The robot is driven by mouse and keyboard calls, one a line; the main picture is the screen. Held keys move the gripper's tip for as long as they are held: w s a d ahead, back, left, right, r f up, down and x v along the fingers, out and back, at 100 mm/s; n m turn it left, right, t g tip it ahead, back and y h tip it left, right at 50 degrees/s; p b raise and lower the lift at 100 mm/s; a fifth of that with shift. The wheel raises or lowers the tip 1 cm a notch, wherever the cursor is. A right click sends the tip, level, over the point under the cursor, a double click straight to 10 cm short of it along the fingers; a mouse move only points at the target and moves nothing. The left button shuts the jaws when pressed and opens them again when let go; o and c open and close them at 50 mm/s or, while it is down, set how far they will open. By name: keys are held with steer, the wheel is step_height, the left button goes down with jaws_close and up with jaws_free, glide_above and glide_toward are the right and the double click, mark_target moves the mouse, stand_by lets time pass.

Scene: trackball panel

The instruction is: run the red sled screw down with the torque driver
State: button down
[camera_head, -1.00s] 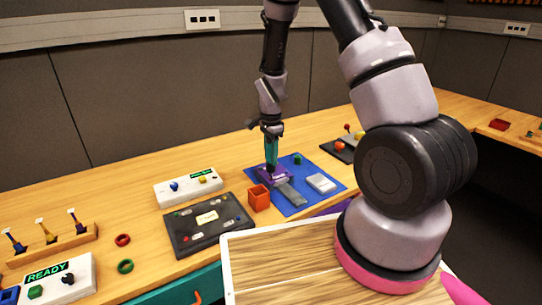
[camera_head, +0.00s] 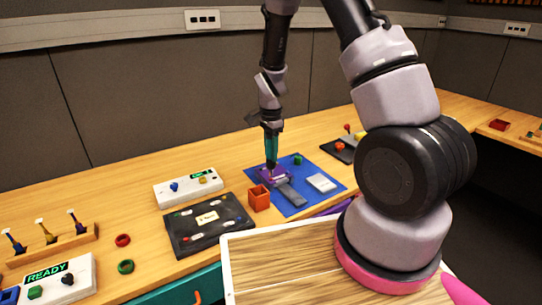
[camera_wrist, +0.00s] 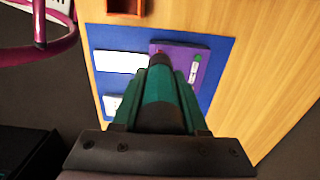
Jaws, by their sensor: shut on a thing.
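My gripper (camera_head: 271,150) has teal fingers and points down over the purple sled plate (camera_head: 265,182) on the blue mat (camera_head: 328,169). In the wrist view my gripper (camera_wrist: 160,100) is shut on a dark round shaft, the torque driver (camera_wrist: 161,112).
A grey block (camera_head: 291,195), a white block (camera_head: 322,183) and a green block (camera_head: 297,159) are on the mat. An orange open box (camera_head: 259,198) stands at its left edge. A black panel (camera_head: 207,224) and a white switch box (camera_head: 188,187) are further left.

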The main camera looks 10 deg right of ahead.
steer(key=shift+r, duration=2.15)
